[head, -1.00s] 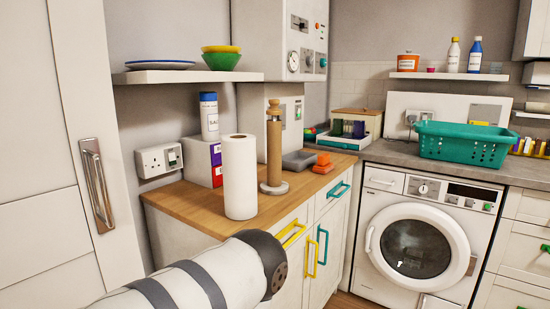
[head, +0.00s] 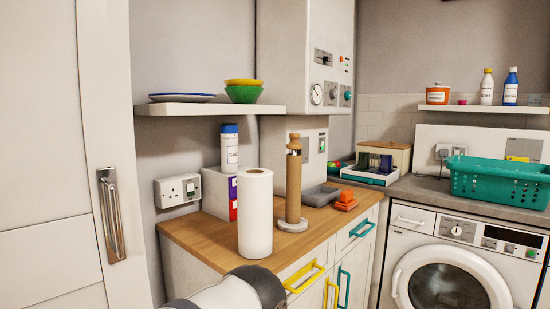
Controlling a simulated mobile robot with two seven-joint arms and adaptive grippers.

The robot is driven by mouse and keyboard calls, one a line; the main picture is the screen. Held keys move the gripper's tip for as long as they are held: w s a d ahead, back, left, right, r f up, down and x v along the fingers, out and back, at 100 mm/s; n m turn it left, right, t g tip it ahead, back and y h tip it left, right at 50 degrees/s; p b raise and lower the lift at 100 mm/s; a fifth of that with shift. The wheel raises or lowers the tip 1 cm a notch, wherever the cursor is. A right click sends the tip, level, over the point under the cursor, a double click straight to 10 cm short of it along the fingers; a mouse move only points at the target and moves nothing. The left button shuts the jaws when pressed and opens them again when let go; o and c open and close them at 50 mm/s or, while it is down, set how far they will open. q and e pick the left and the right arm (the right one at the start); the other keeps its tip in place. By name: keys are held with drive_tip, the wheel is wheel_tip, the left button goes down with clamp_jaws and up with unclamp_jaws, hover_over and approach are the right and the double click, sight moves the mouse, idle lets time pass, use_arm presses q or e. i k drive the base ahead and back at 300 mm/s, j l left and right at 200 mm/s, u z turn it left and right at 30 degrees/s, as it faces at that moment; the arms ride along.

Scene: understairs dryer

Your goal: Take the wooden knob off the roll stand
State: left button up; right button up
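The roll stand (head: 293,187) stands upright on the wooden counter, with a round pale base and a brown upright core. The wooden knob (head: 295,142) sits on top of it. A white paper roll (head: 255,213) stands on the counter just left of the stand, apart from it in the picture. One of my arms shows at the bottom middle, in front of the counter and below the roll. No gripper fingers are in view.
The wooden counter (head: 205,240) also holds a blue-capped salt container (head: 229,148) on boxes, a grey tray (head: 320,195) and orange blocks (head: 346,201). A shelf (head: 200,109) overhangs the counter's back left. A washing machine (head: 455,260) stands at right.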

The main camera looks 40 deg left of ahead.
sight(294, 144)
drive_tip(key=i+l+u, duration=0.25)
drive_tip(key=u, duration=0.15)
drive_tip(key=i+l+u, duration=0.7)
drive_tip(key=l+u, duration=0.15)
